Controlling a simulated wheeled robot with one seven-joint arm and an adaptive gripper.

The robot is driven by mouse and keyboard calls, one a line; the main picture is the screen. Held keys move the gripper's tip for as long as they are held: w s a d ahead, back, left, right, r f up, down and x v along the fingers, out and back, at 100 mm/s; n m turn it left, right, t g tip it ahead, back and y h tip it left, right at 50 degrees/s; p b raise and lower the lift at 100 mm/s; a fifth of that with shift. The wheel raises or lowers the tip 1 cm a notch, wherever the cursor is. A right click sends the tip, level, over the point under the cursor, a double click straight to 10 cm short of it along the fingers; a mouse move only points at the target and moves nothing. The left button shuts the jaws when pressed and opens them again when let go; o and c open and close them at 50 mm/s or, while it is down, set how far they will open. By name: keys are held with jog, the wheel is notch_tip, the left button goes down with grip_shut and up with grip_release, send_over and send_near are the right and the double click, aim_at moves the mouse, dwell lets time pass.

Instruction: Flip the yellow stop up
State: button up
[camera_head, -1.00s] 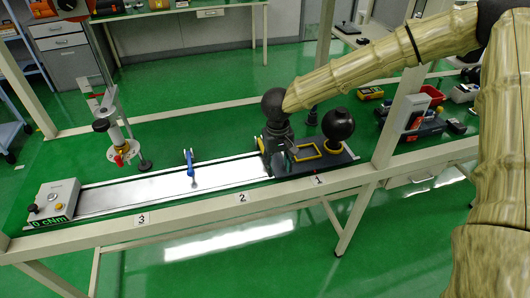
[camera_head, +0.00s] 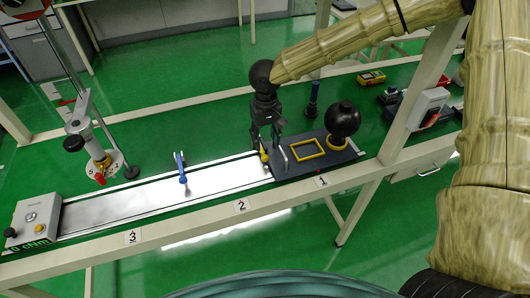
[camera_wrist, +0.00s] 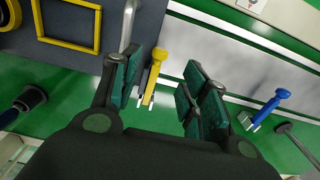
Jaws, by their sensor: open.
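The yellow stop (camera_wrist: 152,80) is a small lever with a rounded yellow end and a metal fork, by the edge of the dark plate at the rail's right end. In the head view, a small part of the yellow stop (camera_head: 263,156) shows below my gripper (camera_head: 269,148). My gripper points down there. In the wrist view, my gripper (camera_wrist: 163,84) is open, with the yellow stop showing between its green-padded fingers, nearer the left one. I cannot tell whether they touch it.
A blue stop (camera_head: 181,168) is on the silver rail (camera_head: 120,200). The dark plate (camera_head: 330,162) carries a yellow frame (camera_head: 306,149), a metal handle and a black ball (camera_head: 343,119). A white post (camera_head: 420,85) stands to the right. A control box (camera_head: 33,222) is at the far left.

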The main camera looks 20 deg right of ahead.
aim_at(265, 156)
notch_tip(265, 156, down, 9)
jog(key=shift+w+r+p, duration=0.1)
jog(key=shift+p, duration=0.45)
grip_shut()
